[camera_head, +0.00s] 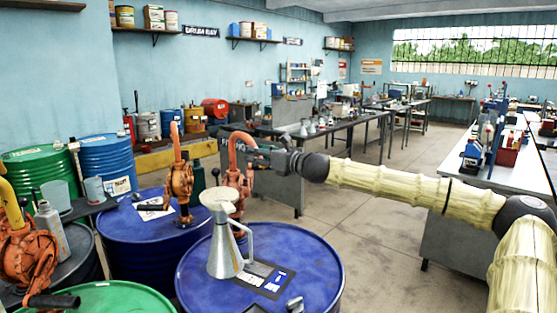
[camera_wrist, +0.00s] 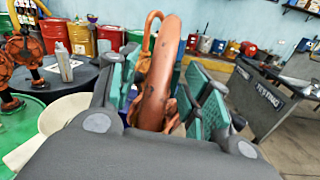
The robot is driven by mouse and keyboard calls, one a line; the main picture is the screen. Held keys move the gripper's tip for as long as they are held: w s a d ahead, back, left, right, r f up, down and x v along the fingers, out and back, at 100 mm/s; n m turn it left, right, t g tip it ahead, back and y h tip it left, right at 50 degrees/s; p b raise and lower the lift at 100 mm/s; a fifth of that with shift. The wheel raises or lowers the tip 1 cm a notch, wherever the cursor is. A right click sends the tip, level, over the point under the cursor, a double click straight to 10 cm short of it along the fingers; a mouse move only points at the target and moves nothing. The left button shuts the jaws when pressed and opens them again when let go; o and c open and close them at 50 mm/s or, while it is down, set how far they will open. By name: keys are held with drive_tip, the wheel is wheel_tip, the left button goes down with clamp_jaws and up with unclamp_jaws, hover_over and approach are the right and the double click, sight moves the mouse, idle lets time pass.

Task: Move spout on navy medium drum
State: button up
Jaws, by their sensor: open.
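A navy drum (camera_head: 325,262) stands in front, with an orange hand pump (camera_head: 234,178) on its top. The pump's curved orange spout (camera_head: 240,139) rises beside my gripper (camera_head: 257,156). In the wrist view the spout (camera_wrist: 160,95) stands between the open teal-padded fingers of my gripper (camera_wrist: 165,85). I cannot tell whether either finger touches it. A second navy drum (camera_head: 120,225) to the left carries another orange pump (camera_head: 178,180). The lower part of the front pump is partly hidden by a metal jug (camera_head: 224,248) with a pale funnel-like top (camera_head: 219,198).
The jug stands on the front drum, close to the pump; its pale rim (camera_wrist: 50,125) shows at lower left in the wrist view. Green drums (camera_head: 38,168) and a blue drum (camera_head: 105,160) crowd the left. A grey bench (camera_head: 275,180) stands behind. The floor (camera_head: 365,225) right of the drums is clear.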

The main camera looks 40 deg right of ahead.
drive_tip(key=v, duration=1.1)
drive_tip(key=shift+s, duration=0.15)
idle(1.2)
drive_tip(key=shift+f, duration=0.1)
idle(0.4)
